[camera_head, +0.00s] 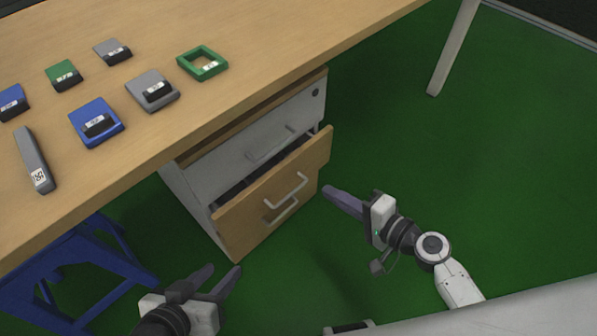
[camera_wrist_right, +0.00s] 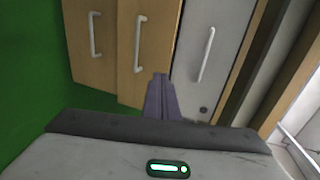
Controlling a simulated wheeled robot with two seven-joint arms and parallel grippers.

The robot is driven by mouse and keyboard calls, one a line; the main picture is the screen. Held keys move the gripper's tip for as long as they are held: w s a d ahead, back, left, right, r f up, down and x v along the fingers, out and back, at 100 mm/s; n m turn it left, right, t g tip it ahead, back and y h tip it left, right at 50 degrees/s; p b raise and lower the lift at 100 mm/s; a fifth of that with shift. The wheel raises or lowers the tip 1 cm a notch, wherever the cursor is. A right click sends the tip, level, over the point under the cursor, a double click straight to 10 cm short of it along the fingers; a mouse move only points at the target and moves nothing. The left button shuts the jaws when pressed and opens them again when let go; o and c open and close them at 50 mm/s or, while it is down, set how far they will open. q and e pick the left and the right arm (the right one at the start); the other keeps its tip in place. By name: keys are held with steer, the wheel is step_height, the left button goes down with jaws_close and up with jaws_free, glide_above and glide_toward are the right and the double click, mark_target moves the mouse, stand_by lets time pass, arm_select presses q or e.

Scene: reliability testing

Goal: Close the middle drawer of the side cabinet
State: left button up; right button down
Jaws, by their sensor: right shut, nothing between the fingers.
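The side cabinet (camera_head: 192,205) stands under the desk. Its middle drawer (camera_head: 245,213) has a wooden front with a silver handle (camera_head: 290,190) and is pulled partly out, with a dark gap behind the front. In the right wrist view the middle drawer (camera_wrist_right: 128,62) appears between the grey top drawer (camera_wrist_right: 197,85) and another wooden front. My right gripper (camera_head: 326,191) is shut and empty, just right of the middle drawer's front in the head view. Its fingers (camera_wrist_right: 160,78) overlap the drawer's edge in the wrist view; contact is unclear. My left gripper (camera_head: 224,269) is open and empty, low and apart from the cabinet.
The wooden desk (camera_head: 270,45) overhangs the cabinet and carries several small blue, green and grey items. A blue stool-like frame (camera_head: 80,265) stands at lower left. A desk leg (camera_head: 452,50) stands at upper right. Green floor (camera_head: 480,150) is free on the right.

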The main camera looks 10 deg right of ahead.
steer(key=b, duration=0.1)
glide_toward(288, 166)
steer(key=x, duration=0.5)
steer(key=shift+w+f, duration=0.1)
steer(key=shift+f, duration=0.15)
steer(key=shift+w+a, duration=0.3)
steer(key=shift+w, duration=0.05)
arm_select(q)
steer(key=shift+d+f+g, duration=0.3)
steer(key=shift+d+f, duration=0.1)
steer(key=shift+f, duration=0.05)
steer(key=shift+w, duration=0.15)
